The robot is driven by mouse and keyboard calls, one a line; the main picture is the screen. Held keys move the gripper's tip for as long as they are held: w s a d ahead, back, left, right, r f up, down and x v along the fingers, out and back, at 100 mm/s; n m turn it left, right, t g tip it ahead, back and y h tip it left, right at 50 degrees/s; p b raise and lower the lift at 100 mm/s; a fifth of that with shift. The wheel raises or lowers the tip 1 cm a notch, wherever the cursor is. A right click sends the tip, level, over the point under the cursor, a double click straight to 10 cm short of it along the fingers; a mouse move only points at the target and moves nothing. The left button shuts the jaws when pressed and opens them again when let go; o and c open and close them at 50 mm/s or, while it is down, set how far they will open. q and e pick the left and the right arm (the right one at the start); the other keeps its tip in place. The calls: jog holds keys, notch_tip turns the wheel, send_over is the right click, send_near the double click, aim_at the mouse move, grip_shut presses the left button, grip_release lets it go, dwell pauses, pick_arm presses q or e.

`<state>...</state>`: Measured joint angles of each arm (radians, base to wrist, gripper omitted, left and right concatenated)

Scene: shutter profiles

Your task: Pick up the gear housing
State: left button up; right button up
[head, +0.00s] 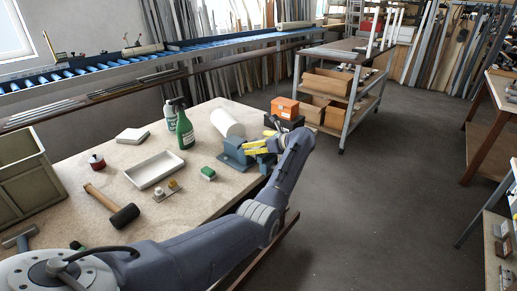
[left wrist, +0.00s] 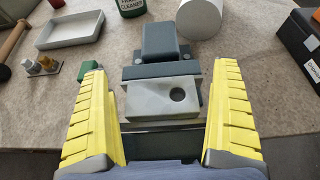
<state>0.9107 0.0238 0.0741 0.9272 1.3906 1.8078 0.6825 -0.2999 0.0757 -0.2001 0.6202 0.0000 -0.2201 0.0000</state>
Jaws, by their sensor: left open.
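A pale grey block with a round hole, which looks like the gear housing (left wrist: 150,98), sits at a blue-grey vise (left wrist: 165,42) in the left wrist view. The vise (head: 236,152) stands near the right edge of the workbench in the head view. There the housing cannot be made out clearly behind my gripper. My left gripper (head: 256,147) is open at the vise. In the left wrist view its yellow fingers (left wrist: 161,72) are spread on both sides of the housing, with gaps to it. My right gripper is not in view.
An orange box (head: 285,107) is beyond the gripper. A white tray (head: 156,170), a small green item (head: 208,173) and a mallet (head: 112,206) lie to the left.

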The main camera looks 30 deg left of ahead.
pick_arm(q)
jog(key=shift+c, duration=0.2)
jog(key=c, duration=1.5)
jog(key=shift+c, duration=0.5)
jog(key=shift+r, duration=0.15)
